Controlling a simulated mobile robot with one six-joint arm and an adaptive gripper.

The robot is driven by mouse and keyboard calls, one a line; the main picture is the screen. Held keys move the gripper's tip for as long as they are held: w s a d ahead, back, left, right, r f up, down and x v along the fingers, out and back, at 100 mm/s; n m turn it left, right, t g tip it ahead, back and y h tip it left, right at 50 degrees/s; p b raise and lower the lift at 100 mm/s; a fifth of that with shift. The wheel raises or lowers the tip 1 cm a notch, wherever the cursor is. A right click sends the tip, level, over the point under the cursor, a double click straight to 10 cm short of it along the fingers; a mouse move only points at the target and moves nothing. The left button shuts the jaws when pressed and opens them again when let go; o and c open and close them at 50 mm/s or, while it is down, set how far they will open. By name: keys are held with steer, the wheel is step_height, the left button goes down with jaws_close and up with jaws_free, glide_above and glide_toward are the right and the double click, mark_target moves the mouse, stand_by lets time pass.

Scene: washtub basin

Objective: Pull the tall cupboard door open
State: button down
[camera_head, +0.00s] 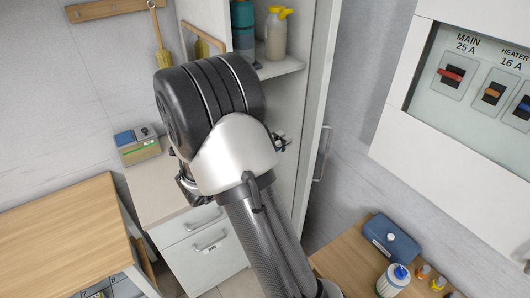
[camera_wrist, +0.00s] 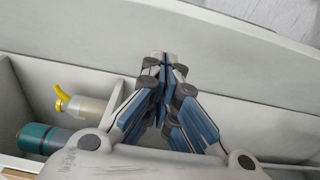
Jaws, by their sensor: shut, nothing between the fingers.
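The tall cupboard (camera_head: 298,120) stands behind my arm with its inside showing. Its door (camera_head: 317,85) stands open, swung out on the right side, and its metal bar handle (camera_head: 323,155) is on the outer face. In the wrist view the pale door (camera_wrist: 80,35) runs across the upper part. My gripper (camera_wrist: 167,62) is shut and empty, with its fingertips in front of the door's inner side; I cannot tell whether they touch it. In the head view my wrist hides most of the gripper. The handle is not seen in the wrist view.
A yellow-topped bottle (camera_head: 277,32) and a teal canister (camera_head: 243,25) stand on the cupboard shelf (camera_head: 278,68). A drawer unit (camera_head: 205,248) is below left. A wooden table (camera_head: 65,235) is at left. A breaker panel (camera_head: 470,95) and a blue box (camera_head: 391,238) are at right.

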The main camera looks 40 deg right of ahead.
mark_target(312, 131)
steer(key=s+d, duration=0.1)
steer(key=s+d+b, duration=0.1)
steer(key=d, duration=0.2)
steer(key=shift+s+d+b, duration=0.15)
steer(key=shift+s+b, duration=0.15)
steer(key=shift+s, duration=0.1)
